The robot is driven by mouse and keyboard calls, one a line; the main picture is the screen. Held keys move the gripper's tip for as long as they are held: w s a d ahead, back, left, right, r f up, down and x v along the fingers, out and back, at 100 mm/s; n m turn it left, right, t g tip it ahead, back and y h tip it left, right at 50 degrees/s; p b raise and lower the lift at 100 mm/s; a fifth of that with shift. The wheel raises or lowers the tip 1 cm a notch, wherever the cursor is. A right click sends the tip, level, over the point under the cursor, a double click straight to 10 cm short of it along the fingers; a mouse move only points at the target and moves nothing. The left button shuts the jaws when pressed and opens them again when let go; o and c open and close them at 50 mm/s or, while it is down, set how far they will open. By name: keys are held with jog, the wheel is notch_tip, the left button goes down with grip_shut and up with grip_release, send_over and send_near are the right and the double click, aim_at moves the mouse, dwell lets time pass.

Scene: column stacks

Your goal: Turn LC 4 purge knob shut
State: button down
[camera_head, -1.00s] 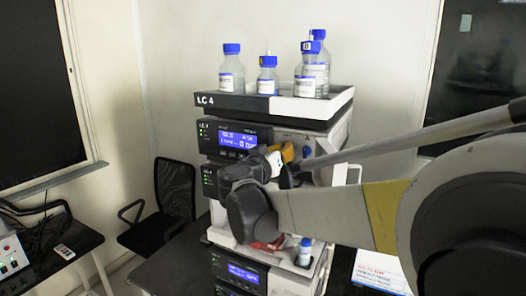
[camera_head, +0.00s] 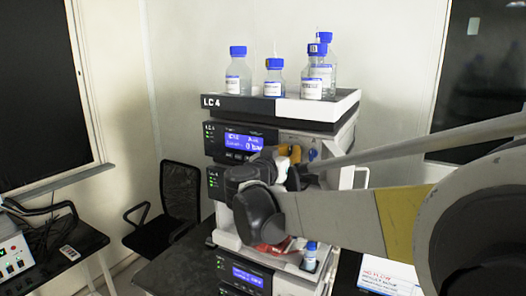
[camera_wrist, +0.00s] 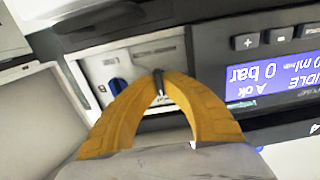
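The LC 4 stack (camera_head: 280,108) stands ahead, with lit pump displays. In the wrist view the picture is turned over, and the pump panel (camera_wrist: 180,55) fills the background. A slim dark knob (camera_wrist: 158,84), which looks like the purge knob, sits on its pale panel. My gripper (camera_wrist: 156,76) has its yellow fingers arched together, the tips closed on either side of this knob. It also shows in the head view (camera_head: 290,152), against the upper pump front. The knob's turn angle is hard to tell. A blue knob (camera_wrist: 117,87) sits beside the fingers, apart from them.
The pump display (camera_wrist: 268,75) reads IDLE and 0 bar. Several blue-capped bottles (camera_head: 273,78) stand in the top tray. A small bottle (camera_head: 310,257) stands lower at the front. A black chair (camera_head: 178,198) and side table (camera_head: 75,255) are at left.

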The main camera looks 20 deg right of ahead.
jog(key=shift+r, duration=0.1)
jog(key=c, duration=1.6)
grip_release()
jog(key=shift+d, duration=0.1)
jog(key=shift+o, duration=0.2)
jog(key=v, duration=0.8)
